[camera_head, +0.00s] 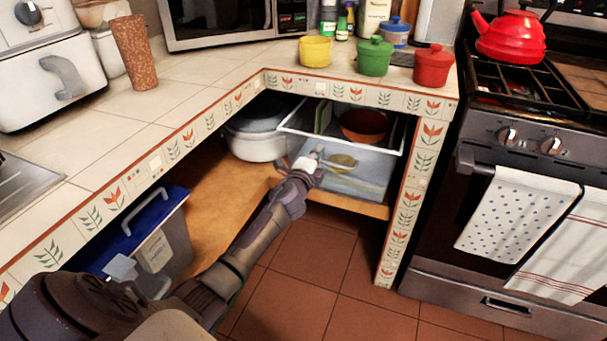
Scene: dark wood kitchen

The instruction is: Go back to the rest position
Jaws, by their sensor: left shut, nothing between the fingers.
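My left arm comes in from the lower left and reaches to the open shelf under the corner counter. My left gripper (314,160) is at its end, small in the view, shut and empty. It shows in front of a clear plastic container (360,178) on the lower shelf; I cannot tell whether it touches it. A yellowish item shows in or behind that container. My right gripper is not in view.
A white pot (256,143) and a brown bowl (364,126) are under the counter. A blue-lidded bin (150,238) stands at the left. The stove (500,230) with towels is at the right. The tiled floor (320,290) is clear between them.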

